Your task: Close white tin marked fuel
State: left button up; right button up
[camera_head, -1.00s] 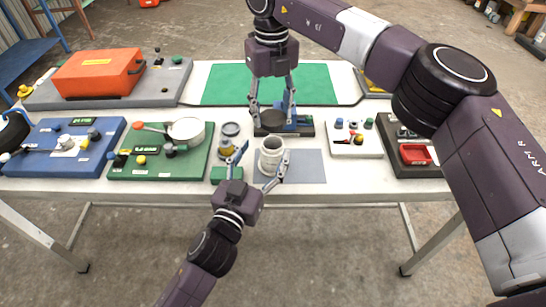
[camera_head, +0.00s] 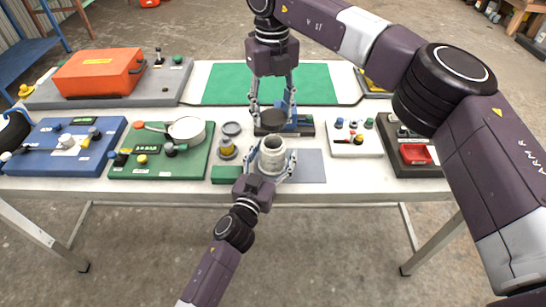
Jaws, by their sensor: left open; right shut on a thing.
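A white tin (camera_head: 272,162) with a round neck stands upright on the grey mat near the table's front edge; any marking on it is too small to read. My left gripper (camera_head: 271,158) is open, with one finger on each side of the tin; I cannot tell whether they touch it. My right gripper (camera_head: 272,112) points down just behind the tin and is shut on a dark round lid (camera_head: 272,119). The lid is at a black block with a blue part, and I cannot tell whether it rests there.
A grey mat (camera_head: 311,166) lies under the tin. A small yellow-and-grey jar (camera_head: 227,150) and a green block (camera_head: 226,174) are close on the left. A green board (camera_head: 195,162) with a pan is further left. A white board (camera_head: 354,148) is at right.

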aim_at(273, 154)
pick_arm(q)
jog(key=c, duration=1.8)
pick_arm(e)
jog(key=shift+f, duration=2.5)
jog(key=shift+f, duration=0.15)
jog(key=shift+f, duration=0.75)
pick_arm(q)
grip_shut()
pick_arm(e)
jog(key=shift+f, duration=0.55)
